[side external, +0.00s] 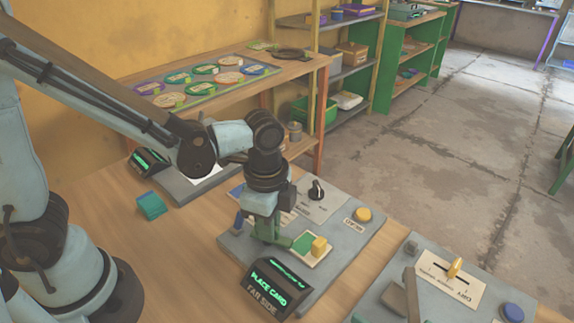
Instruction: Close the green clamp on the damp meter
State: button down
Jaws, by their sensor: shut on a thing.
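The green clamp (268,232) is on the device's left part, beside a pale pad with a green patch (303,243) and a yellow block (319,245). My gripper (262,212) points down over the device and is shut on the green clamp. The fingers and wrist hide part of the clamp, and its exact angle is hard to tell.
A black knob (316,190) and a yellow button (363,214) sit on the device. A second grey device (400,270) with a yellow slider and blue button is at the right. A teal block (151,206) lies left. A shelf with round plates (203,69) stands behind.

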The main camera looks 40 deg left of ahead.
jog(key=c, duration=1.1)
grip_release()
notch_tip(320, 180, up, 12)
jog(key=shift+r, duration=0.1)
jog(key=a+f+n+t, duration=0.1)
jog(key=a+n+t, duration=0.1)
jog(key=a+n, duration=0.2)
jog(key=a+n+t, duration=0.2)
jog(key=a+n, duration=0.2)
jog(key=n, duration=0.1)
jog(key=a+f+n+t, duration=0.1)
jog(key=a+n+t, duration=0.2)
jog(key=a+n, duration=0.1)
jog(key=shift+s+f+n, duration=0.3)
jog(key=shift+s+n, duration=0.05)
jog(key=shift+n, duration=0.05)
